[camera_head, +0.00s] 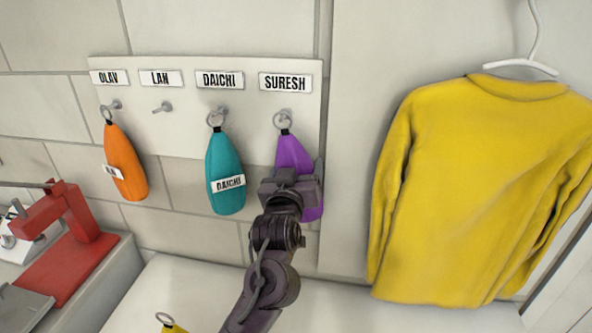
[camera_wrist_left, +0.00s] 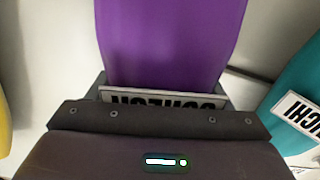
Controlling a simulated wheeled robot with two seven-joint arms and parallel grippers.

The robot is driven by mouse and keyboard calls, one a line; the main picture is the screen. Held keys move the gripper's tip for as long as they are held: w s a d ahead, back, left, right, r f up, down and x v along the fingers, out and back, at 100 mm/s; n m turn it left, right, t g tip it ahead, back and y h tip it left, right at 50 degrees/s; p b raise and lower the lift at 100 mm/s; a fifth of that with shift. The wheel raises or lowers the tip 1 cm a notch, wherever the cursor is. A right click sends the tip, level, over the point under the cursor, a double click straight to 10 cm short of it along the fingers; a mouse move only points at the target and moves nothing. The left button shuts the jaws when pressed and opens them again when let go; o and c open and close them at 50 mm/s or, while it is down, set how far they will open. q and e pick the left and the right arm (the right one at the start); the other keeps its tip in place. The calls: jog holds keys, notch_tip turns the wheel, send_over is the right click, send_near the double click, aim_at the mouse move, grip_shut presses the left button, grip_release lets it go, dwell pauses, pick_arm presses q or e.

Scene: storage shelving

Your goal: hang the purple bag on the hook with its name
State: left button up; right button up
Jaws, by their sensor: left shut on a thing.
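The purple bag (camera_head: 292,152) is upright below the SURESH label (camera_head: 285,82) on the hook board. Its metal ring (camera_head: 282,120) is at the SURESH hook; I cannot tell for sure whether the ring is around the peg. My left gripper (camera_head: 291,184) is shut on the lower part of the bag and hides much of it. In the left wrist view the purple bag (camera_wrist_left: 170,40) runs up from the jaws. Its white name tag (camera_wrist_left: 165,98) is upside down and partly hidden, seeming to read SURESH. My right gripper is not in view.
The teal bag (camera_head: 224,165) hangs at the DAICHI hook and the orange bag (camera_head: 122,165) at the OLAV hook. The LAN hook (camera_head: 162,107) is bare. A yellow shirt (camera_head: 470,190) hangs at right. A yellow bag (camera_head: 172,327) shows at the bottom edge. Red equipment (camera_head: 75,235) stands left.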

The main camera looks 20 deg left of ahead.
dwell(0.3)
pick_arm(q)
jog(key=o, duration=1.7)
jog(key=shift+w, duration=0.1)
jog(key=shift+o, duration=0.3)
jog(key=shift+s+f+b, duration=0.4)
jog(key=shift+f+b, duration=0.05)
jog(key=b+v, duration=0.1)
jog(key=v, duration=0.6)
jog(key=shift+d+r+b, duration=0.15)
jog(key=shift+r+b, duration=0.25)
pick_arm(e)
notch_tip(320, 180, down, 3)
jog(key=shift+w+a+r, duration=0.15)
